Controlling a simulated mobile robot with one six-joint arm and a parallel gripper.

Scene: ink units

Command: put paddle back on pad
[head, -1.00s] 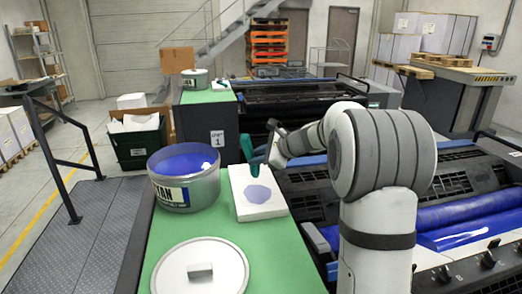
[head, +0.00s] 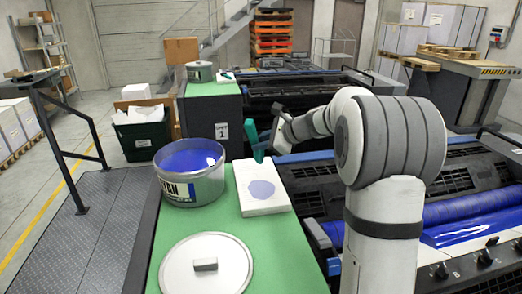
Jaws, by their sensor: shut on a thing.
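The teal paddle (head: 254,136) stands roughly upright in the air, its lower end just above the far edge of the pad. The pad (head: 279,207) is a white block with a blue ink patch on its top, lying on the green bench top. My gripper (head: 266,140) is shut on the paddle, beyond the pad and slightly to its right. The fingers are small and partly hidden by the wrist and paddle.
An open tin of blue ink (head: 207,186) stands left of the pad. A round lid (head: 228,278) lies in front on the green bench top (head: 268,240). A press with blue rollers (head: 470,221) is at the right. Bare green surface lies between lid and pad.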

